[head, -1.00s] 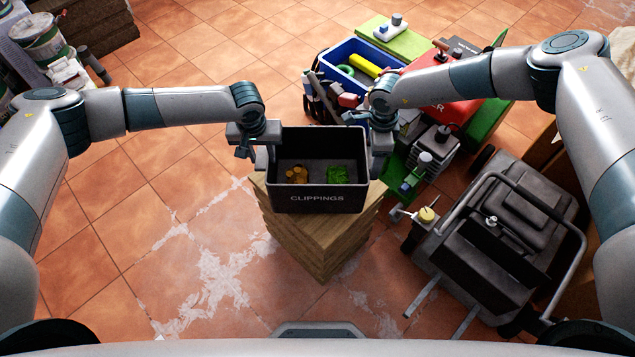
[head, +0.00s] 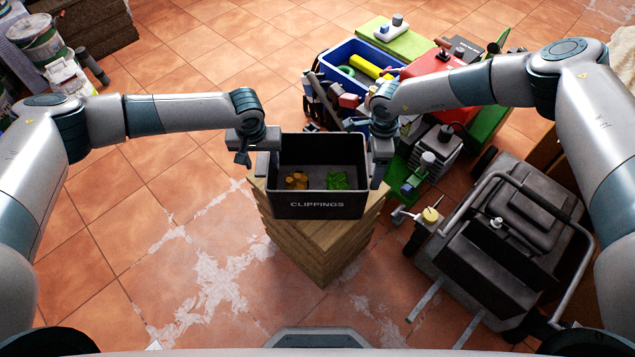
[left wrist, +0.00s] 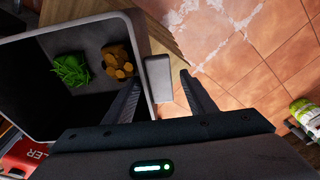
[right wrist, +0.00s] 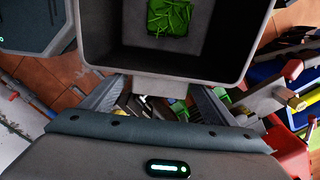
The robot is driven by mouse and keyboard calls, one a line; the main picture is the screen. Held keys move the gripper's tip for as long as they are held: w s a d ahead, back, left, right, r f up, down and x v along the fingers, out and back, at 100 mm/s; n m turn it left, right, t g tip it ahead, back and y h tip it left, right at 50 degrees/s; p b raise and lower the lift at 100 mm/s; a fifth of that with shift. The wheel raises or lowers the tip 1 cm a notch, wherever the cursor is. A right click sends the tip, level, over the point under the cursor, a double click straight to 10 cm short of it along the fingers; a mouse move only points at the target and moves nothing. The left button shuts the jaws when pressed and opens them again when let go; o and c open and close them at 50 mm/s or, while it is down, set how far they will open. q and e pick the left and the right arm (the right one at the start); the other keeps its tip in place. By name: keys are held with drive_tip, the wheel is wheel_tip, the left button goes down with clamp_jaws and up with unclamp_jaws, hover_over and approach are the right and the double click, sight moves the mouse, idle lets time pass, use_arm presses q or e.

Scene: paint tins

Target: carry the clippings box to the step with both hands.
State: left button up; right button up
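The clippings box (head: 318,206) is a black open bin marked CLIPPINGS, upright on a layered pale wooden block (head: 322,250). It holds orange-brown and green clippings. Its left side handle (left wrist: 158,78) lies between the spread fingers of my left gripper (left wrist: 160,95), which is open. Its right side handle (right wrist: 158,88) lies between the spread fingers of my right gripper (right wrist: 157,98), also open. In the head view the left gripper (head: 252,160) and right gripper (head: 381,160) flank the box. I cannot tell which wooden block is the step; a darker one (head: 100,30) stands far left.
A black trolley (head: 510,235) with a tubular handle stands right of the block. Behind it are a blue crate (head: 350,55), a red case (head: 436,72) and green boards with tools. Paint tins (head: 38,40) stand far left. Tiled floor at left is clear.

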use_arm(q)
drive_tip(key=shift+r, duration=0.15)
use_arm(e)
drive_tip(key=shift+a, duration=0.1)
use_arm(q)
wheel_tip(320, 180, up, 12)
drive_tip(key=s, duration=0.1)
drive_tip(key=shift+s, duration=0.4)
drive_tip(key=shift+f, duration=0.2)
use_arm(e)
drive_tip(key=shift+r, duration=0.2)
wheel_tip(320, 180, up, 12)
drive_tip(key=shift+f, duration=0.15)
idle(0.5)
idle(0.3)
